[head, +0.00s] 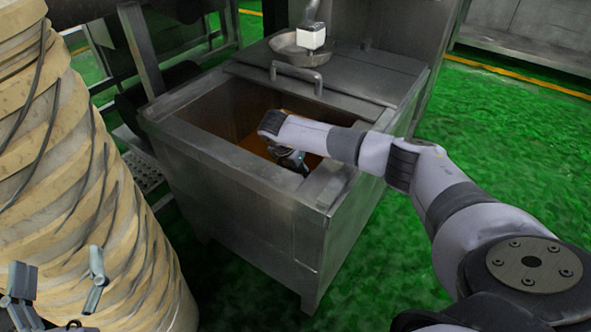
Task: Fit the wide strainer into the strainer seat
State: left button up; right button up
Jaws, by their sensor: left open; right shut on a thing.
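My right arm reaches over the open steel tank (206,150) from the right. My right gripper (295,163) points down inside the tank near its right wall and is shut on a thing. What it holds is hidden by the wrist and the tank rim. A shallow round metal dish (285,43) is at the back of the tank's lid; I cannot tell whether it is the wide strainer or the strainer seat. My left gripper (60,275) is open and empty at the bottom left, its fingers apart, in front of the drum.
A large ribbed, cream-coloured drum (70,150) fills the left side. The tank's lid (345,75) with a bar handle (297,73) covers the back part. Green floor (480,140) is clear to the right. A metal bench (530,45) stands at the back right.

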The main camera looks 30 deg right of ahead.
jog(key=shift+f, duration=0.1)
jog(key=o, duration=1.3)
notch_tip(320, 180, up, 10)
dwell(0.4)
